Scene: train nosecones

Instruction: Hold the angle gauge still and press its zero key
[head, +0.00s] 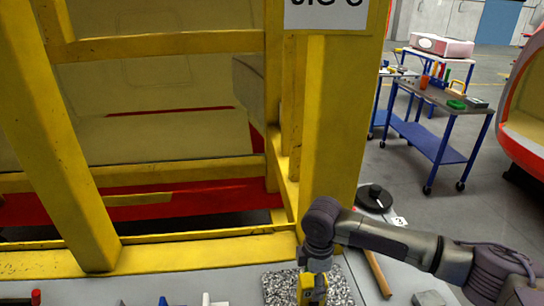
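A small yellow block with dark parts, which looks like the angle gauge (312,291), is at the bottom of the head view on a speckled stone plate (276,288). Its lower part is cut off by the picture edge, and its key and display cannot be made out. My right gripper (316,265) comes down from above, right at the top of the yellow block. Its fingertips are too small and covered to show whether they grip or only touch. My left gripper is not in view.
A yellow frame (335,130) rises behind the grey bench. A wooden handle (378,273) lies right of the plate, with a black round base (375,197) beyond. Small tools line the bench's front left. A blue cart (435,140) stands at the back right.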

